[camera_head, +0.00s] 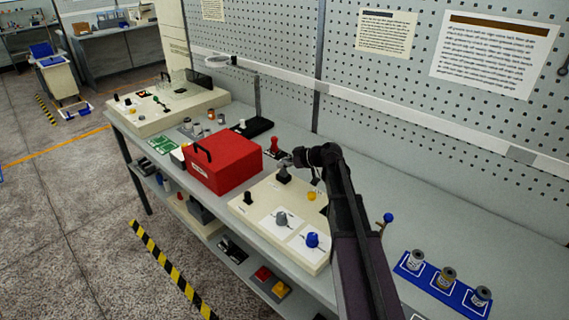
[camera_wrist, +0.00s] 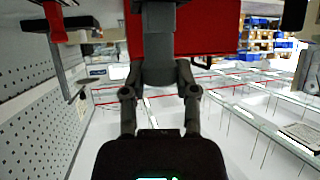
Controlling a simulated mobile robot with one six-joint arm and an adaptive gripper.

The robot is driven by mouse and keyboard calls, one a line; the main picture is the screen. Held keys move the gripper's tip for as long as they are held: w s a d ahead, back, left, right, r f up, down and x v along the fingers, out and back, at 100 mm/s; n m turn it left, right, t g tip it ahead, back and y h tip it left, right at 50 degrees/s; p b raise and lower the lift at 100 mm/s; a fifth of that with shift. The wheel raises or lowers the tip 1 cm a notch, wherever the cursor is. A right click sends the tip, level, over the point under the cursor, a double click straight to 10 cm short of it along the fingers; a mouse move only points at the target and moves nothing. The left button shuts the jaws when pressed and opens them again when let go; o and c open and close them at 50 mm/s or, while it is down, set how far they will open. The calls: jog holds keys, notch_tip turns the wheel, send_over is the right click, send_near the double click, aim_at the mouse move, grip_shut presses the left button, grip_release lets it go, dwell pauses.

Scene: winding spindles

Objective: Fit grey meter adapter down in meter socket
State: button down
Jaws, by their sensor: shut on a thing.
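My gripper (camera_head: 287,160) reaches in from the right over the cream panel (camera_head: 263,195). In the wrist view its two fingers (camera_wrist: 159,80) are closed on a grey block-like piece, the grey meter adapter (camera_wrist: 158,45). A small black fitting (camera_head: 284,176) stands on the panel right under the fingertips, and it looks like the meter socket. I cannot tell whether the adapter touches it or is seated in it. The adapter's lower end is hidden or out of frame.
A grey knob-like piece (camera_head: 281,219) and a blue one (camera_head: 312,240) stand on white squares nearer the panel's front. A red box (camera_head: 222,160) stands close on the left. A red-topped piece (camera_head: 273,147) is behind. A blue mat (camera_head: 418,282) holds spools at the right.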

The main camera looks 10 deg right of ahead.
jog(key=shift+f+b, duration=0.45)
jog(key=shift+f, duration=0.05)
jog(key=shift+c, duration=1.5)
grip_release()
jog(key=shift+r, duration=0.15)
notch_tip(320, 180, up, 9)
jog(key=p, duration=0.9)
jog(key=shift+r, duration=0.1)
jog(key=shift+w+r+p, duration=0.1)
jog(key=shift+p, duration=0.25)
jog(key=shift+n+g+y, duration=0.4)
jog(key=shift+n+g, duration=0.1)
